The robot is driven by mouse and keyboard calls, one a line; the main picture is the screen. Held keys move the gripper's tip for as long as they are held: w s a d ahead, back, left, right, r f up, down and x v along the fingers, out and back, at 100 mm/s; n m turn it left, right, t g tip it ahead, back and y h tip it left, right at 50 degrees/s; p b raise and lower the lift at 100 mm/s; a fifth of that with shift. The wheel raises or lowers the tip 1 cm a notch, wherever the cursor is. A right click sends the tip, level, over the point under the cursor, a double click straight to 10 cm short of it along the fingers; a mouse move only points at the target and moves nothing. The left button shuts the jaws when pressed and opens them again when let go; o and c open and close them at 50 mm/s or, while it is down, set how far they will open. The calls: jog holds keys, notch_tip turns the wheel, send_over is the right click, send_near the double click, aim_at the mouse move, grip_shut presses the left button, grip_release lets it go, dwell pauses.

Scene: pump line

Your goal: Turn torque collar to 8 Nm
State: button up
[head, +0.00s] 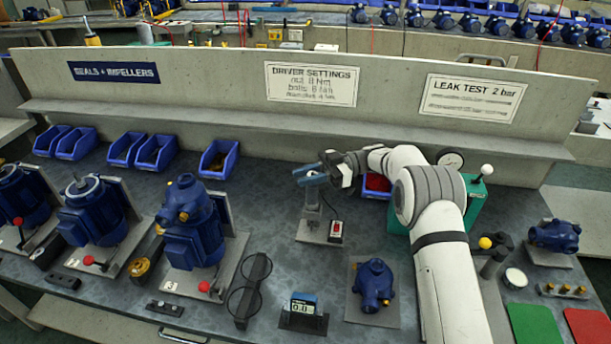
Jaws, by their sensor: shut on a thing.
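A torque driver with a blue upper body (311,180) stands upright on a grey base plate left of my arm. My gripper (328,167) reaches it from the right, at its top, and is shut on it. The dark fingers cover part of the top. The torque collar and its scale are too small and too covered to make out. A small blue-framed display (303,308) at the front of the bench reads about 0.0. The driver settings sign (311,84) on the back wall lists a nut and bolts at 8 Nm.
A small box with a red button (336,229) stands beside the driver. Blue pumps (192,225) in fixtures fill the left; another blue pump part (374,283) lies at front centre. Blue bins (218,159) line the back. A green unit with a gauge (475,200) stands behind my arm.

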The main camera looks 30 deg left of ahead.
dwell(0.5)
jog(key=o, duration=1)
jog(key=b+v, duration=0.1)
jog(key=v, duration=0.6)
jog(key=shift+w+d, duration=0.25)
jog(key=shift+w, duration=0.05)
jog(key=shift+r, duration=0.1)
